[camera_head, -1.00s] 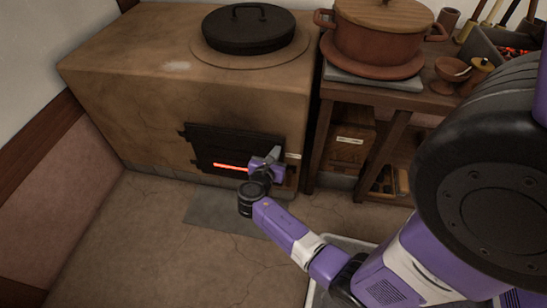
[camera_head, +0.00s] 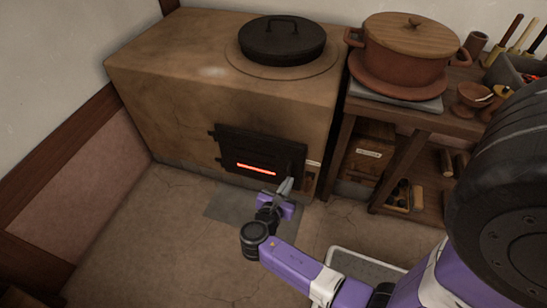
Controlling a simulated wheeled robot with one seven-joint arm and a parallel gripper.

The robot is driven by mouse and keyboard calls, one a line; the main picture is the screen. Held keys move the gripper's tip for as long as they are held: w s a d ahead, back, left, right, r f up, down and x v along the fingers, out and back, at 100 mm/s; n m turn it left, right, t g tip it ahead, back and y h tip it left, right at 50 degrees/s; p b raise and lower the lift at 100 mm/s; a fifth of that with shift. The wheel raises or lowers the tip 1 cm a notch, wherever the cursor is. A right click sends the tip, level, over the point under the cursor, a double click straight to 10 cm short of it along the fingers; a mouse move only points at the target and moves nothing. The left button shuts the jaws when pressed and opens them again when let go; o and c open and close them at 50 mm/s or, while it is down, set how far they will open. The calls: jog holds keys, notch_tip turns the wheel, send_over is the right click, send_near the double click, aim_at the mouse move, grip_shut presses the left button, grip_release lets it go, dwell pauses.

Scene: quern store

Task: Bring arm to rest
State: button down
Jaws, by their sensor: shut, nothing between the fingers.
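My arm reaches out from the lower right, purple and white, with my gripper (camera_head: 286,187) at its end. The gripper is low in front of the clay stove (camera_head: 190,120), near the lower right part of the dark stove door (camera_head: 232,145). Its fingers point up toward the door and look closed, with nothing held. A glowing orange slot (camera_head: 257,169) shows in the door. I cannot tell whether the fingertips touch the door.
A wooden table (camera_head: 400,115) with a lidded clay pot (camera_head: 403,55) stands right of the stove. A pale tray (camera_head: 358,263) lies on the floor beneath my arm. Floor (camera_head: 160,240) to the left is clear. A black lidded pan (camera_head: 283,42) sits on the stove.

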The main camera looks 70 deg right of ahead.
jog(key=shift+a, duration=0.1)
jog(key=w+a+f+m+t+y, duration=0.1)
jog(key=w+a+m+t+y, duration=0.5)
jog(key=w+a, duration=0.25)
jog(key=s+a+r+m+t+y, duration=0.2)
jog(key=a+r+m+t, duration=0.15)
jog(key=a, duration=0.35)
jog(key=s+a+r+m+t+y, duration=0.2)
jog(key=a+r+m+t, duration=0.15)
jog(key=a+r, duration=0.2)
jog(key=s+a+r+m+t+y, duration=0.1)
jog(key=s+a+r+m+y, duration=0.2)
jog(key=s+r, duration=0.5)
jog(key=s+a+r+m+t+y, duration=0.1)
jog(key=s+a+r+m+y, duration=0.1)
jog(key=s+a+r, duration=0.4)
notch_tip(320, 180, up, 24)
jog(key=s+d+p, duration=0.1)
jog(key=p, duration=2.2)
